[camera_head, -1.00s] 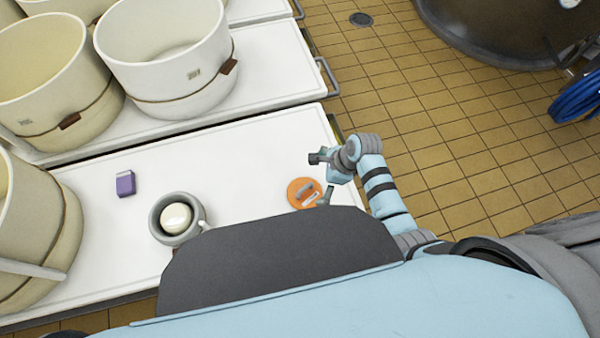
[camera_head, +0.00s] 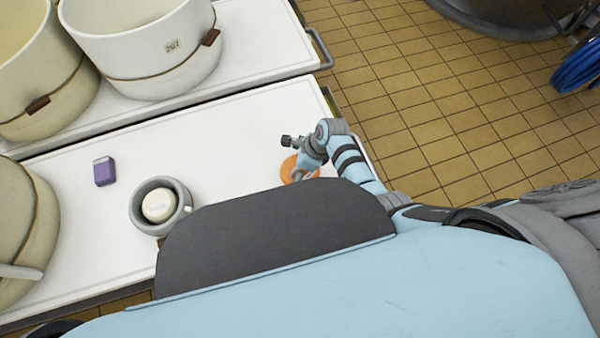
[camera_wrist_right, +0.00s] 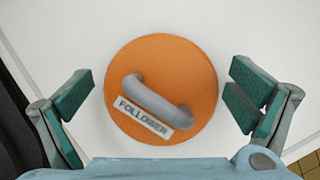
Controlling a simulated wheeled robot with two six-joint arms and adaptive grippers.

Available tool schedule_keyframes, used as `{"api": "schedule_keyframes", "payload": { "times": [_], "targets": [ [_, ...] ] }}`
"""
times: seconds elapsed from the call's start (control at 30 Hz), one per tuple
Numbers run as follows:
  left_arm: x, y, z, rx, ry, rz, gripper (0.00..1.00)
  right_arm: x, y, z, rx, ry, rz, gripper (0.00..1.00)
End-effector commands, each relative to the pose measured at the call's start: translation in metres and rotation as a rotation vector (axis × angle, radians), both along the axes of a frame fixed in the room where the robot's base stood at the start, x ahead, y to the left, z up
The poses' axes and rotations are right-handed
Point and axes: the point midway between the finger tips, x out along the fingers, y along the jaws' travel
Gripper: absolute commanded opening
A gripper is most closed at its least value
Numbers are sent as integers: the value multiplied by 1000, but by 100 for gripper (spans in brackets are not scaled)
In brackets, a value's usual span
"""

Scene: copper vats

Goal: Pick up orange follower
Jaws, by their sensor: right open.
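The orange follower is a round orange disc (camera_wrist_right: 160,70) with a grey bar handle and a white label reading "FOLLOWER". It lies flat on the white table. In the right wrist view it sits between the spread fingers of my right gripper (camera_wrist_right: 160,105), which is open and empty, with a gap on each side. In the head view my right gripper (camera_head: 298,157) is over the follower (camera_head: 287,170), and the arm hides part of the disc. My left gripper is not in view.
The white table (camera_head: 235,145) also holds a purple block (camera_head: 104,171) and a grey pot (camera_head: 180,188) with a pale round thing inside. Large cream tubs (camera_head: 150,60) stand behind and at the left. Tiled floor (camera_head: 450,130) lies to the right.

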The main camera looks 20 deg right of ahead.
Motion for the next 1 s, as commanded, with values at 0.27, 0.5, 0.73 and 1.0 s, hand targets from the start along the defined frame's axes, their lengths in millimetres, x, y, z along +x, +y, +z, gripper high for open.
{"api": "schedule_keyframes", "payload": {
  "times": [0.27, 0.5, 0.73, 1.0],
  "targets": [
    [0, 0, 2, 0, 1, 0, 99, 0, 0, 3, 0, 0, 0, 78],
    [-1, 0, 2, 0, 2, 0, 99, -1, 0, 2, 0, 1, 0, 41],
    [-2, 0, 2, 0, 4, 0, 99, -2, 0, 1, -1, 4, 1, 40],
    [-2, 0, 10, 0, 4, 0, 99, -2, -1, 12, -2, 5, 2, 40]
  ]
}}
